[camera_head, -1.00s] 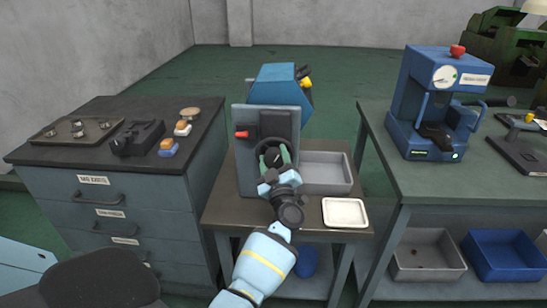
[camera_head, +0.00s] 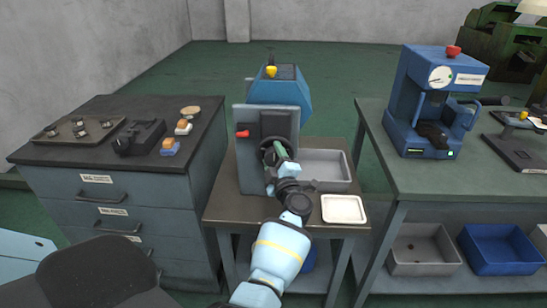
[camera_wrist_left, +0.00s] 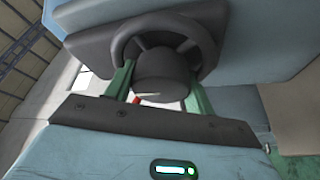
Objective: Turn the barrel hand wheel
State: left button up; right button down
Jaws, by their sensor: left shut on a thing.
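The barrel machine has a blue many-sided barrel (camera_head: 279,97) on top, with a yellow knob (camera_head: 271,72) now at its upper side. Below it, a dark hand wheel (camera_head: 264,150) sits on the front panel. It also shows in the left wrist view, with its rim (camera_wrist_left: 165,18) and round hub at the top. My left gripper (camera_head: 279,153) reaches up from below. Its green fingers lie on either side of the hub and are shut on it. The contact faces are partly hidden. My right gripper is not in view.
A red-tipped lever (camera_head: 242,134) sticks out left of the wheel. A grey bin (camera_head: 326,170) and a white tray (camera_head: 343,209) stand right of the machine. A drawer cabinet (camera_head: 110,190) is at left, and a bench (camera_head: 385,150) with a blue press (camera_head: 431,100) at right.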

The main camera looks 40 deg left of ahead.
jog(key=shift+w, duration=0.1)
pick_arm(q)
jog(key=o, duration=1)
jog(key=shift+c, duration=0.2)
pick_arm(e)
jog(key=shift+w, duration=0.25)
pick_arm(q)
jog(key=shift+f, duration=0.1)
